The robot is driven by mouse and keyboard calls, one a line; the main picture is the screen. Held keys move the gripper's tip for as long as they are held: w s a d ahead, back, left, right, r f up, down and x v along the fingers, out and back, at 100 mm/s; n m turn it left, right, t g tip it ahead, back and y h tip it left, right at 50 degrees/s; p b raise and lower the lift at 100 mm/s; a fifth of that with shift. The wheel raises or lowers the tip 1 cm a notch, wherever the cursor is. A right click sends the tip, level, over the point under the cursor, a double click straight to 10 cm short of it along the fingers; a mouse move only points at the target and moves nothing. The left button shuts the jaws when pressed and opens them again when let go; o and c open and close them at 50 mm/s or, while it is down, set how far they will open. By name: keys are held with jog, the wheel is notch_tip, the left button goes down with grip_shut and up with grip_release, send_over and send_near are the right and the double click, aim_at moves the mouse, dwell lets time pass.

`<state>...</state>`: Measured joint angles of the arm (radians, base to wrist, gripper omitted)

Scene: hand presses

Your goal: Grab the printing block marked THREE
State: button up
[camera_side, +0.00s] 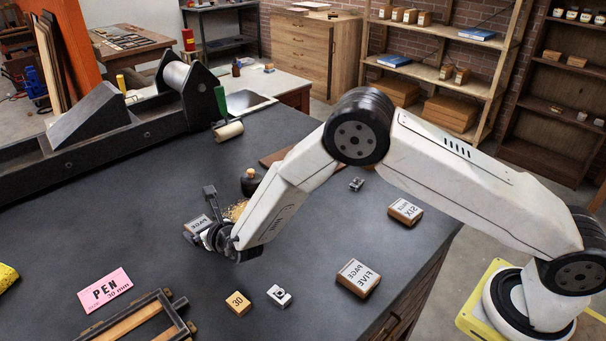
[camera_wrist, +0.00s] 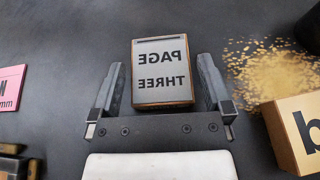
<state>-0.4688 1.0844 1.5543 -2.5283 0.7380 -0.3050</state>
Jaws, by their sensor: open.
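The printing block marked THREE (camera_wrist: 162,72) lies flat on the dark bench, its grey top reading PAGE THREE in mirrored letters over a wooden body. In the wrist view my gripper (camera_wrist: 160,64) is open, with one finger on each side of this block and a gap on both sides. In the side view the block (camera_side: 195,225) is partly hidden behind my gripper (camera_side: 212,215), which points down at it.
Other page blocks, FIVE (camera_side: 358,278) and SIX (camera_side: 405,212), lie to the right. A wooden block marked b (camera_wrist: 300,132) and yellow shavings (camera_wrist: 270,75) are close on the right in the wrist view. A pink card (camera_side: 104,290) and wooden frame (camera_side: 140,318) lie front left.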

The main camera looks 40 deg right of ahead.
jog(key=shift+w+f, duration=0.15)
jog(key=shift+w, duration=0.15)
dwell(0.4)
jog(key=c, duration=1.1)
jog(key=shift+r, duration=0.25)
jog(key=shift+r, duration=0.55)
jog(key=s+d+r, duration=0.1)
jog(key=s+r, duration=0.2)
jog(key=s, duration=0.1)
jog(key=s+d+r, duration=0.1)
jog(key=s+r, duration=0.3)
jog(key=s, duration=0.1)
jog(key=s+d+r, duration=0.2)
jog(key=s+r, duration=0.2)
jog(key=shift+s+d+r, duration=0.1)
jog(key=shift+s+r, duration=0.1)
jog(key=shift+r, duration=0.05)
